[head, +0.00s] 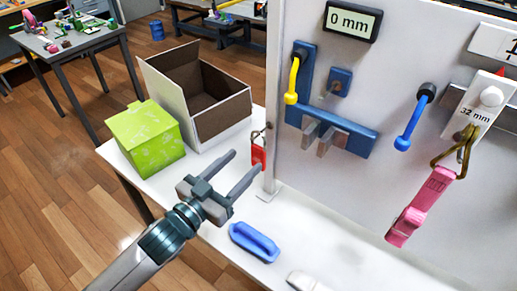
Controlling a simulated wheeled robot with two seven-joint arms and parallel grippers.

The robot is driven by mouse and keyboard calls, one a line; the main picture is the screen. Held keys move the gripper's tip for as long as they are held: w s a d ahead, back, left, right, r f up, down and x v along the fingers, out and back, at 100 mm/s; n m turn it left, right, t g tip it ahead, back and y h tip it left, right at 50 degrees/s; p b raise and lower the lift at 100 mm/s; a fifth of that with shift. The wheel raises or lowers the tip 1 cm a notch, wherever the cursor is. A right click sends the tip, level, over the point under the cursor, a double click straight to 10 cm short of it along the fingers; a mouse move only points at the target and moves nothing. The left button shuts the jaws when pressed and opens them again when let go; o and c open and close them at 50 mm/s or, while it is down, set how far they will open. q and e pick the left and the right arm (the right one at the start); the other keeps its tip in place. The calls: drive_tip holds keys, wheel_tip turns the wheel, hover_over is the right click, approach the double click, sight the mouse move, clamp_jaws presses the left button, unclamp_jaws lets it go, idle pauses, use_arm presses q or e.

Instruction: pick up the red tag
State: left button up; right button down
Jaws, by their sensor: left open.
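The red tag (258,156) hangs low at the left edge of the white wall panel, below a small dark ring or clip (258,135). My left gripper (248,168) is open, with its two fingers pointing up and to the right toward the tag. The tag's lower end lies close to the right fingertip. My right gripper is not in view.
On the white table (290,230) a green box (148,140) and an open cardboard box (222,112) stand behind my left gripper. A blue handle-like piece (254,242) lies in front.

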sight(257, 153)
use_arm(q)
drive_tip(key=shift+x, duration=0.85)
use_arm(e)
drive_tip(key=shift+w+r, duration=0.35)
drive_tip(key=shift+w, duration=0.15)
use_arm(q)
drive_tip(key=shift+w+d+p, duration=0.15)
drive_tip(key=shift+d+p, duration=0.1)
drive_tip(key=shift+p, duration=0.1)
drive_tip(key=p+x, duration=0.2)
drive_tip(key=x, duration=0.2)
drive_tip(key=shift+s+d+f, duration=0.1)
drive_tip(key=shift+s+d, duration=0.1)
drive_tip(key=shift+d, duration=0.05)
drive_tip(key=shift+w+d+f, duration=0.1)
drive_tip(key=shift+w+d, duration=0.15)
drive_tip(key=shift+w, duration=0.05)
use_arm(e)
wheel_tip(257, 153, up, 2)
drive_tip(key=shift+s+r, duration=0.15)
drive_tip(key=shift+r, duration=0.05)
use_arm(q)
drive_tip(key=c, duration=1.2)
